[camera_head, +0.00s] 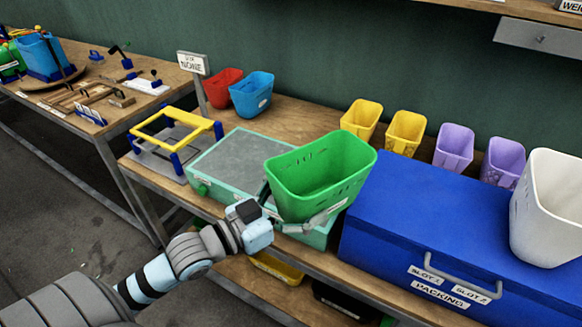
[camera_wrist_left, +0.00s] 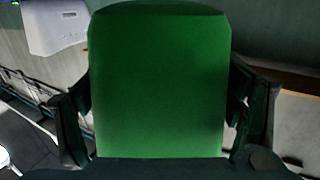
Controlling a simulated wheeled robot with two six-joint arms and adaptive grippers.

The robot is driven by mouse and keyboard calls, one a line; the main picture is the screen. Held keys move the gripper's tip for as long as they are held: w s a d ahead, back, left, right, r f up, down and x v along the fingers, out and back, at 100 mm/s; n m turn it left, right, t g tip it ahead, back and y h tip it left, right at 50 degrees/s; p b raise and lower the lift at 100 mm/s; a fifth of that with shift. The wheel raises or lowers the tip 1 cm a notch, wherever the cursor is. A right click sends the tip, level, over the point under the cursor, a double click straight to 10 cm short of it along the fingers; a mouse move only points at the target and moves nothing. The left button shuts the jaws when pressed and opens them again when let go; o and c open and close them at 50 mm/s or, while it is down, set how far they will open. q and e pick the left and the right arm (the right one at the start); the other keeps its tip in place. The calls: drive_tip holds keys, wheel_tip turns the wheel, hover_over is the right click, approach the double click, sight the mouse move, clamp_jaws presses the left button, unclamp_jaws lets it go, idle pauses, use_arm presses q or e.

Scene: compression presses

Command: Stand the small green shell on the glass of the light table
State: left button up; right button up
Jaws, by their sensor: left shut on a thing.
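The small green shell (camera_head: 318,178), an open-topped tapered bin, is held upright at the right part of the light table in the head view. The light table (camera_head: 238,160) is a pale green box with a grey glass top. The shell hides its right part, and I cannot tell whether the shell's bottom touches the glass. My left gripper (camera_head: 292,212) is shut on the shell low on its near side. In the left wrist view the green wall (camera_wrist_left: 158,80) fills the space between the two fingers. My right gripper is not in view.
A blue packing chest (camera_head: 450,225) stands close at the right, with a white bin (camera_head: 546,208) on it. A yellow frame press (camera_head: 178,130) stands left of the light table. Red (camera_head: 222,88) and blue (camera_head: 252,95) bins, two yellow (camera_head: 405,132) and two purple (camera_head: 454,147) line the back.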

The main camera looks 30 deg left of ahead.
use_arm(q)
drive_tip(key=w+a+r+n+t+y+b, duration=0.1)
drive_tip(key=w+a+r+n+y+b, duration=0.2)
drive_tip(key=w+a, duration=0.45)
drive_tip(key=w+a+r+n+t+y+b, duration=0.1)
drive_tip(key=w+a+r+n+y+b, duration=0.1)
drive_tip(key=w+a+r+y, duration=0.4)
drive_tip(key=shift+h, duration=0.6)
drive_tip(key=f+b, duration=0.1)
drive_tip(key=f, duration=0.6)
drive_tip(key=a+f+b, duration=0.1)
drive_tip(key=f+b, duration=0.1)
drive_tip(key=f, duration=0.5)
drive_tip(key=f+b, duration=0.1)
drive_tip(key=f, duration=0.6)
drive_tip(key=shift+a+f+b, duration=0.3)
drive_tip(key=shift+f+b, duration=0.05)
drive_tip(key=shift+r, duration=0.1)
drive_tip(key=o, duration=1.1)
drive_tip(key=shift+c, duration=0.2)
